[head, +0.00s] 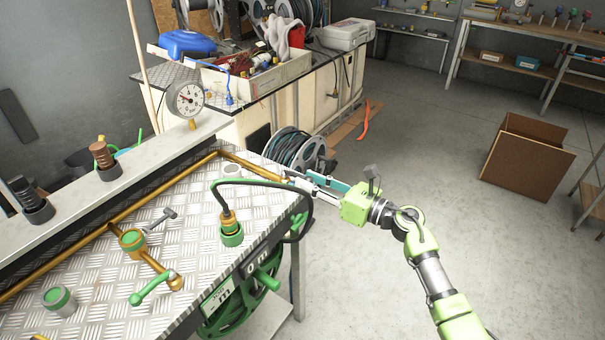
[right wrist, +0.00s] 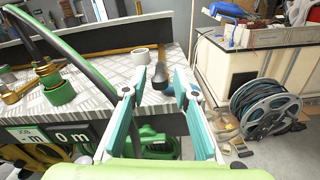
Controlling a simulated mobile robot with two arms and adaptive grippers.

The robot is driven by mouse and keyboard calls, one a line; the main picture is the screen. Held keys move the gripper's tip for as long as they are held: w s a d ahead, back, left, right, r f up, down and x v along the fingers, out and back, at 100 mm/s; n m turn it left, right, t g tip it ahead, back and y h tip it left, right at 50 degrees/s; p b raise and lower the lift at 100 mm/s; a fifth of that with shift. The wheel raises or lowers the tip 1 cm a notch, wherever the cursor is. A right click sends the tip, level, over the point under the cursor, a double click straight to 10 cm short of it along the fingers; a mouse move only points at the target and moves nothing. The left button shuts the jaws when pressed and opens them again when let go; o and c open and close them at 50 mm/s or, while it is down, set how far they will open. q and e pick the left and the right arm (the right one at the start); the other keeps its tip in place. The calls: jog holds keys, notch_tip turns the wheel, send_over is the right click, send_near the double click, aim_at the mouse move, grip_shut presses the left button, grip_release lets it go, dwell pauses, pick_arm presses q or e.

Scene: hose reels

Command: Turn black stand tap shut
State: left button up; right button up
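My right gripper (head: 308,186) is at the far right corner of the metal-topped bench (head: 195,215). In the right wrist view its two teal-padded fingers (right wrist: 160,85) are apart. A dark grey rounded piece (right wrist: 172,76) shows beyond and between the fingertips at the bench edge; I cannot tell whether it is part of the black stand tap. A tap with a dark grey lever (head: 160,220) stands on the brass pipe on the bench. A tap with a green lever (head: 153,288) is nearer. My left gripper is not in view.
A black hose (head: 260,183) arches from a green and brass connector (head: 231,230) past my right gripper. A green hose reel (head: 245,305) hangs under the bench edge. A pressure gauge (head: 187,99) stands behind. The floor to the right is clear up to a cardboard box (head: 527,157).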

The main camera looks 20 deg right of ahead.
jog(key=shift+w+a+r, duration=0.15)
jog(key=shift+w+a, duration=0.25)
jog(key=shift+w, duration=0.15)
jog(key=shift+w+a, duration=0.4)
jog(key=shift+w, duration=0.15)
grip_shut()
